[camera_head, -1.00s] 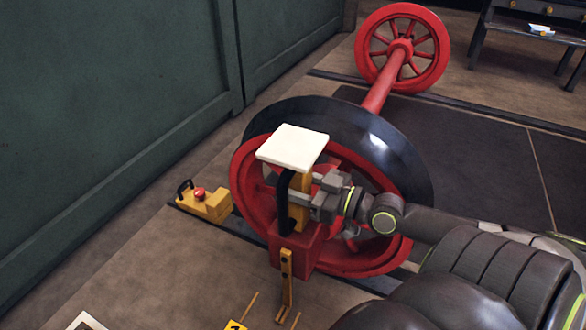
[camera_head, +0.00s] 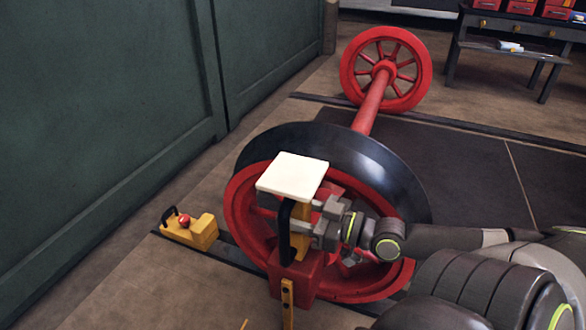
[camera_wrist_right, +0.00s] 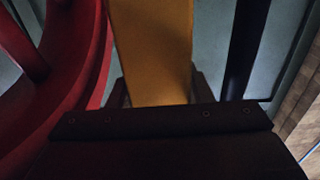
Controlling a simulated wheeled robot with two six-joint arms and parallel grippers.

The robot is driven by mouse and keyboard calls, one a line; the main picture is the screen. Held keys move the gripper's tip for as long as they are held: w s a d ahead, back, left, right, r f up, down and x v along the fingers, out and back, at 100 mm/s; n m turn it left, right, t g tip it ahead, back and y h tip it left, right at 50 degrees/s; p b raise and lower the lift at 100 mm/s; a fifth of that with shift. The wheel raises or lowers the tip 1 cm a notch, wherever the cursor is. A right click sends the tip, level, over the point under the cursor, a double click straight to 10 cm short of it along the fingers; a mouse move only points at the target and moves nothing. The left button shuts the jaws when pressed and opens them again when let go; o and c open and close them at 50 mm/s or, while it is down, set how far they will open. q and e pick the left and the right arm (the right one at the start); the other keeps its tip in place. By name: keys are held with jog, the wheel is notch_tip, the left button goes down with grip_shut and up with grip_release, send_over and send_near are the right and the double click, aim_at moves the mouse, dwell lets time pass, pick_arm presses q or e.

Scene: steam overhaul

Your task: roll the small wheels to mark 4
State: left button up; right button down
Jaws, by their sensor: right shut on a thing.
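A red axle (camera_head: 370,105) runs to a smaller red spoked wheel (camera_head: 350,70). My right gripper (camera_head: 318,222) is shut on a yellow post in front of the near wheel. The post (camera_wrist_right: 153,45) fills the jaws in the right wrist view. It has a white square top (camera_head: 292,176), a black handle (camera_head: 284,230) and a red block (camera_head: 292,277) below. Whether the block touches the wheel is unclear. No numbered mark is readable. My left gripper is out of view.
A yellow stop block (camera_head: 203,235) with a red knob lies left of the near wheel. A green wall (camera_head: 95,130) runs along the left. A dark bench (camera_head: 480,25) with red boxes stands far right. Dark floor plates lie right of the axle.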

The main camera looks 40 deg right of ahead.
aim_at(308, 215)
jog(key=shift+s+d, duration=0.2)
jog(key=shift+s, duration=0.1)
jog(key=shift+p+v, duration=0.3)
jog(key=shift+v, duration=0.95)
jog(key=shift+s+d, duration=0.15)
jog(key=shift+s+d, duration=0.1)
jog(key=shift+s, duration=0.25)
jog(key=shift+p+v, duration=0.65)
jog(key=shift+v, duration=0.65)
jog(key=shift+s+d, duration=0.1)
jog(key=shift+s, duration=0.1)
jog(key=shift+s+d+p, duration=0.2)
jog(key=shift+s+p, duration=0.2)
jog(key=shift+s, duration=0.1)
